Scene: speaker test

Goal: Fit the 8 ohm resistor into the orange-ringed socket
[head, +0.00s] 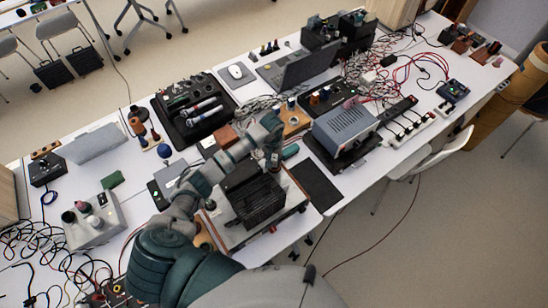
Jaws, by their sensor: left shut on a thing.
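My left arm reaches in from the lower left across the table. My left gripper (274,160) points down near the middle of the table, beside the black finned block. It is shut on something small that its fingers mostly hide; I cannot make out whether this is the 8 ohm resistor. A tan wooden board (297,123) with small parts on it lies just beyond the gripper, to its upper right. The orange-ringed socket cannot be told apart at this size. My right gripper is not in view.
The black finned block (258,202) stands on a board close to the gripper. A blue-grey bench instrument (345,128) stands to the right, with a bare dark mat (316,186) before it. A black tool tray (193,108) lies behind left. Red cables tangle at the back right.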

